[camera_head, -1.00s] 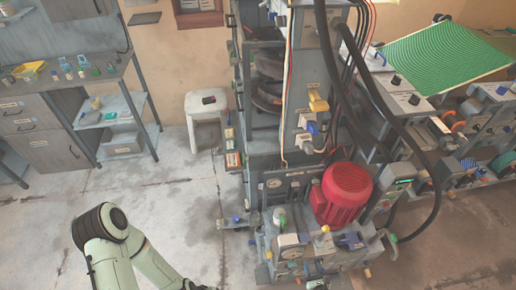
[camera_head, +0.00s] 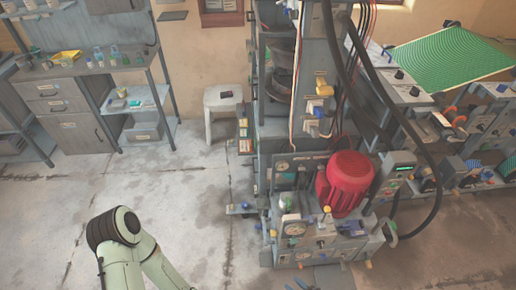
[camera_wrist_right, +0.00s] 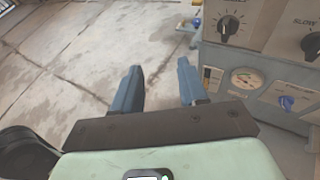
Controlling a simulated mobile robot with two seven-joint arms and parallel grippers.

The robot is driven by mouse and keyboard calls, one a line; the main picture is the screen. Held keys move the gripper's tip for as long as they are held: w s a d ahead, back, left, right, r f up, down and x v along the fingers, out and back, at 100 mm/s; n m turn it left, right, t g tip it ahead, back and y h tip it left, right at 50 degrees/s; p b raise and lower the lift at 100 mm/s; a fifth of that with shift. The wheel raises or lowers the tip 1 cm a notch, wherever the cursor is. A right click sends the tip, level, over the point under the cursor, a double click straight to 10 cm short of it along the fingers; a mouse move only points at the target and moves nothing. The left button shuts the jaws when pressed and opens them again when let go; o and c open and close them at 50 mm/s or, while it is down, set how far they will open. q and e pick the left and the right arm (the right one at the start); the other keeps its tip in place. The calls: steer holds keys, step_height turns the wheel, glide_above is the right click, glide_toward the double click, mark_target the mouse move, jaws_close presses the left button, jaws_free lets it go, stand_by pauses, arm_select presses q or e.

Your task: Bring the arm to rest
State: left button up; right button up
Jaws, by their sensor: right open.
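My right gripper (camera_wrist_right: 159,84) shows in the right wrist view with its two blue-grey fingers apart and nothing between them. Pale concrete floor (camera_wrist_right: 75,65) lies beyond the fingertips. A grey control panel with a gauge (camera_wrist_right: 246,80) and black knobs is close on the right of the fingers, with no clear contact. In the head view, a pale green elbow of mine (camera_head: 122,240) with a black joint cap is at the lower left. Only dark bits that may be the right gripper show at the bottom edge there. My left gripper is not in view.
The press machine (camera_head: 300,175) with a red motor (camera_head: 345,183) fills the middle. A green ribbed sheet (camera_head: 445,58) lies on equipment at the right. A workbench (camera_head: 80,75) and a white stool (camera_head: 222,103) stand behind. The floor at the left is clear.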

steer(key=s+a+r+n+g+y+b, duration=0.1)
steer(key=s+a+n+g, duration=0.3)
steer(key=s+n+g, duration=0.25)
steer(key=s+a+r+n+g+y+b, duration=0.1)
steer(key=s+a+r+n+g, duration=0.1)
steer(key=s+a+n+g, duration=0.45)
steer(key=s+d+r+n+g+h+b, duration=0.1)
steer(key=s+d+r+n+g+h, duration=0.1)
steer(key=s+d+n+h, duration=0.35)
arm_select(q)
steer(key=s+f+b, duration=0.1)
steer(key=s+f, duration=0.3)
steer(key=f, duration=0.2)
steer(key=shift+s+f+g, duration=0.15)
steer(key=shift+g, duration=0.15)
arm_select(e)
steer(key=r+n+t, duration=0.1)
steer(key=n, duration=0.1)
steer(key=d+r+n+t+h, duration=0.1)
steer(key=r+n, duration=0.1)
steer(key=d+r+n+t, duration=0.1)
steer(key=r+n, duration=0.1)
steer(key=shift+w+n+h, duration=0.2)
steer(key=shift+n+h, duration=0.05)
